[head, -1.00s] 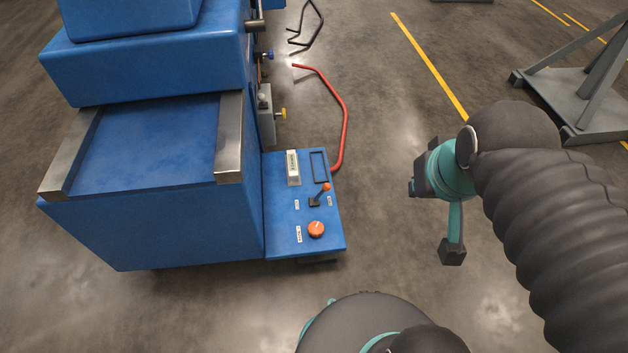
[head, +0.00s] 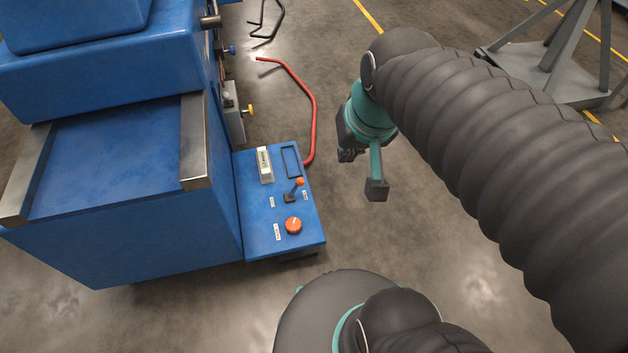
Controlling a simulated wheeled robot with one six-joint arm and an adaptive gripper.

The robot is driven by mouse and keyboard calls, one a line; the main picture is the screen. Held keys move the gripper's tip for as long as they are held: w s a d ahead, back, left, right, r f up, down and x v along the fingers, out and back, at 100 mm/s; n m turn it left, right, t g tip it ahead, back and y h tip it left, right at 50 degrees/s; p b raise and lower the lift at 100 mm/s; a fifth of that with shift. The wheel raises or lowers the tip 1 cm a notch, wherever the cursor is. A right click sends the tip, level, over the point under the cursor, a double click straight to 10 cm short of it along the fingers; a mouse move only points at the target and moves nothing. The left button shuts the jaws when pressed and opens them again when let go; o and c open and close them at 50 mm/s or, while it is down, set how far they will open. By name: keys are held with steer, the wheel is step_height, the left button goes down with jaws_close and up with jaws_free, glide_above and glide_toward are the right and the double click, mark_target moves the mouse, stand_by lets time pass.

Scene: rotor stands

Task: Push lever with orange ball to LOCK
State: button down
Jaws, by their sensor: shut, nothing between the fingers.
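The lever with the orange ball (head: 300,182) stands on the blue control panel (head: 258,215) at the side of the machine. Its dark stem leans up and to the right in the picture. Small white labels sit to its left (head: 272,202) and right (head: 305,195); they are too small to read. My gripper (head: 362,172) is to the right of the panel, apart from the lever, with its fingers pointing down. It is shut and empty.
A round orange knob (head: 293,225) sits just below the lever on the panel. A red bent rail (head: 312,110) rises behind the panel. The blue machine (head: 120,235) fills the left. A grey stand (head: 550,75) is at the back right. Floor right of the panel is clear.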

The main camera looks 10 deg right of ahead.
steer(key=w+d+f+m+g+y, duration=0.25)
steer(key=w+f+m, duration=0.25)
steer(key=w+f, duration=0.35)
steer(key=w+d+f+m+g+y, duration=0.25)
steer(key=w+f+m+y, duration=0.2)
steer(key=w+f, duration=0.4)
steer(key=w+d+f+m+t+y, duration=0.1)
steer(key=w+d+f+m+y, duration=0.1)
steer(key=f, duration=0.9)
steer(key=w+d+f+m+t+y+b, duration=0.1)
steer(key=w+d+f+m+y, duration=0.2)
steer(key=f, duration=0.9)
steer(key=w+d+m, duration=0.2)
steer(key=d+m, duration=0.1)
steer(key=m, duration=0.1)
steer(key=shift+w+d+f+m+t, duration=0.25)
steer(key=shift+d+m+t, duration=0.05)
steer(key=shift+d+m, duration=0.05)
glide_toward(295, 188)
steer(key=shift+w+a+f, duration=0.25)
steer(key=shift+a+f, duration=0.25)
steer(key=shift+a, duration=0.1)
steer(key=shift+w+a+f, duration=0.25)
steer(key=shift+a+f, duration=0.2)
steer(key=shift+a, duration=0.2)
